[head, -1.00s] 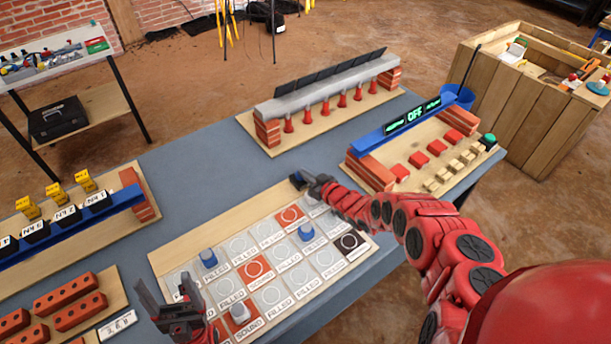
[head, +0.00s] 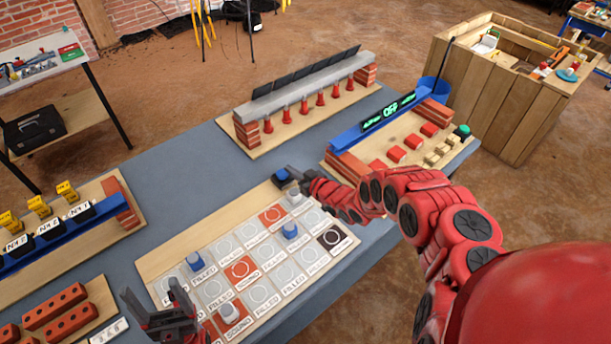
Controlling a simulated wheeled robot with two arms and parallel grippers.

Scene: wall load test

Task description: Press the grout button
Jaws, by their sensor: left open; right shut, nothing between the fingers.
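The test board (head: 160,262) on the table carries rows of pads marked FILLED or SOUND, with several grey and blue knobs. No label reading grout is legible. A blue button-like piece (head: 281,175) shows at the board's far corner, partly hidden by my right gripper (head: 291,174). That gripper is shut and empty, its dark tips at or just above this piece; I cannot tell whether they touch. A green button (head: 463,130) sits on the right-hand board, well away from both grippers. My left gripper (head: 150,305) is open and empty over the board's near left corner.
A grey beam on brick piers (head: 300,92) stands behind the board. A blue beam with a lit display (head: 392,113) stands at the right. Bricks (head: 62,305) and labelled weights (head: 47,228) lie left. Grey table top (head: 185,175) is clear between them.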

